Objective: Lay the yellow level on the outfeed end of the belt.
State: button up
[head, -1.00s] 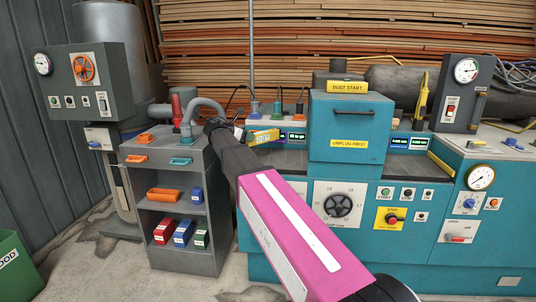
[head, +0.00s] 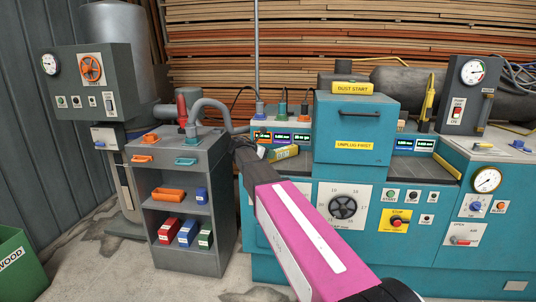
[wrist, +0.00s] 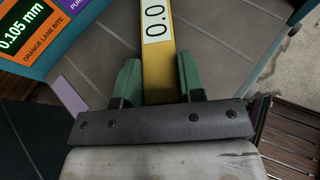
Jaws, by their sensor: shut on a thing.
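The yellow level (wrist: 158,72) is a yellow bar with a white "0.0" label. My gripper (wrist: 158,82) is shut on it, with a green finger on each side in the wrist view. In the head view the level (head: 283,154) shows just past the end of my arm, over the left part of the dark grey belt (head: 305,166), left of the teal machine housing. The belt surface (wrist: 222,45) lies under the level in the wrist view. I cannot tell whether the level touches it. My gripper's fingers are hard to make out in the head view.
The teal housing (head: 348,128) stands over the belt, with more belt (head: 420,168) to its right. A panel of lit readouts (head: 283,135) runs behind the left belt. A grey cart (head: 180,200) with a hose stands left of the machine.

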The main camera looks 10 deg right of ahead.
jog(key=o, duration=1.1)
jog(key=shift+f, duration=0.1)
